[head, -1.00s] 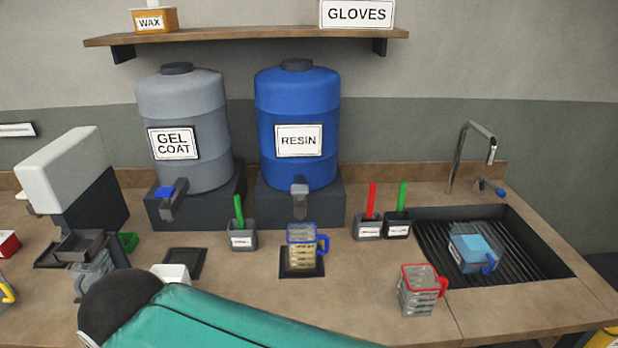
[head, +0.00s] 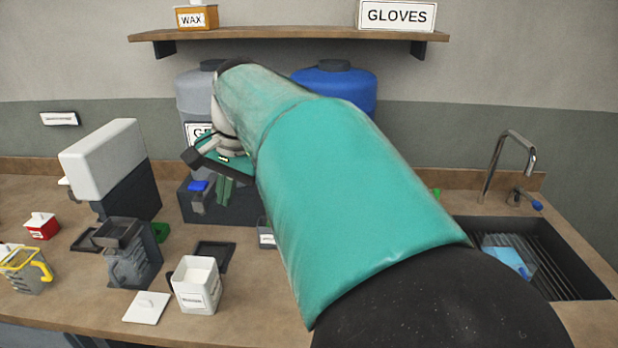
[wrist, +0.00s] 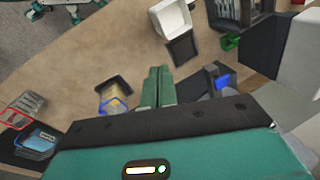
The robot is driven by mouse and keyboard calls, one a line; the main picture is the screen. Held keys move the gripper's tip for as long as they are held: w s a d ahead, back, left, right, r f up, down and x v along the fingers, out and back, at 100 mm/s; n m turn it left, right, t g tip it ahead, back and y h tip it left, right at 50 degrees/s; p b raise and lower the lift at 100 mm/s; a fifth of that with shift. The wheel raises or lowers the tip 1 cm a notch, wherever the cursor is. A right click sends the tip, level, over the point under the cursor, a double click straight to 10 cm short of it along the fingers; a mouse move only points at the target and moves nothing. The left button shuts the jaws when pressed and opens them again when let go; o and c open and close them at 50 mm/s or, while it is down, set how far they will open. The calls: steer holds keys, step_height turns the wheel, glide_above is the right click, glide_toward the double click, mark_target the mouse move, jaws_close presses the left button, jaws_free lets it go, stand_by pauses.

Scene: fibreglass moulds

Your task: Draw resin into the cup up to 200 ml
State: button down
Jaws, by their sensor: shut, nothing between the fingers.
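The blue resin drum (head: 338,88) shows only its top behind my arm in the head view; its label and tap are hidden there. The clear cup with a blue rim and handle is hidden in the head view. In the wrist view this cup (wrist: 114,102) stands on the counter with yellowish liquid in it; its level against the marks cannot be read. My gripper (head: 228,190) is in front of the gel coat stand, close to the blue lever of the gel coat tap (head: 198,187). Its green fingers (wrist: 157,80) are together and empty, apart from the cup.
The grey gel coat drum (head: 193,90) stands at left under the shelf (head: 290,35). A white container (head: 197,292), its lid (head: 147,307) and a yellow-handled cup (head: 30,268) are on the counter. The sink (head: 560,262) is at right. A red-handled cup (wrist: 22,108) shows in the wrist view.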

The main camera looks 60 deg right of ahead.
steer(key=s+d+r+m+g, duration=0.1)
steer(key=s+d+r+m, duration=0.1)
steer(key=d+m, duration=0.3)
steer(key=s+d+r+m+g, duration=0.1)
steer(key=s+d+m, duration=0.3)
steer(key=d, duration=0.7)
steer(key=s+d+r+m+g, duration=0.1)
steer(key=s+d+r+m, duration=0.2)
steer(key=d+m, duration=0.3)
steer(key=shift+s+d+r, duration=0.3)
steer(key=shift+s+d, duration=0.1)
steer(key=shift+d, duration=0.85)
step_height(320, 180, down, 14)
steer(key=shift+f, duration=1.3)
